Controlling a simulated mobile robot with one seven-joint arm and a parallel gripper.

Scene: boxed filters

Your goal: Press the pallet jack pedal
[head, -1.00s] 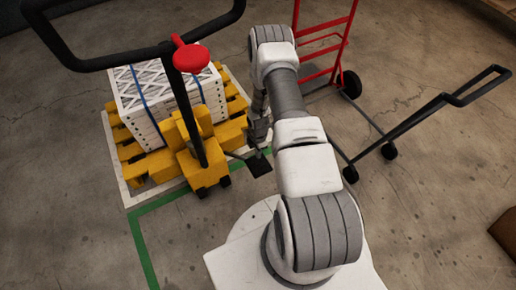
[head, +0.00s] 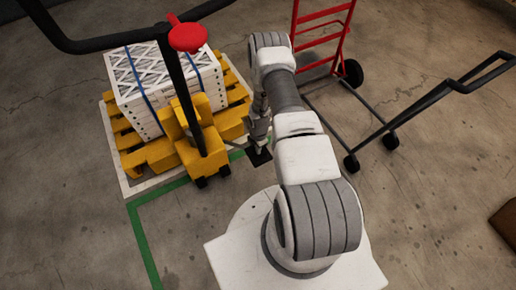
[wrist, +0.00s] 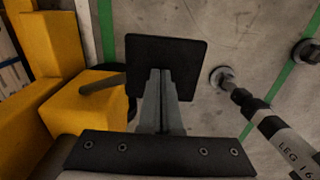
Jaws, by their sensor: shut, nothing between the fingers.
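The yellow pallet jack (head: 205,155) stands left of centre in the head view, with a black handle rising from it. Its pedal is a flat black square pad (head: 261,158) on the jack's right side. In the wrist view the pedal (wrist: 185,55) is large, joined by a dark rod to the yellow body. My gripper (head: 258,138) is right above the pedal, its fingers shut and empty. In the wrist view the fingertips (wrist: 162,75) overlap the lower middle of the pad. I cannot tell whether they touch it.
A strapped white filter box (head: 165,85) sits on the yellow pallet. A post marked LEG 16 (wrist: 282,135) shows in the wrist view.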

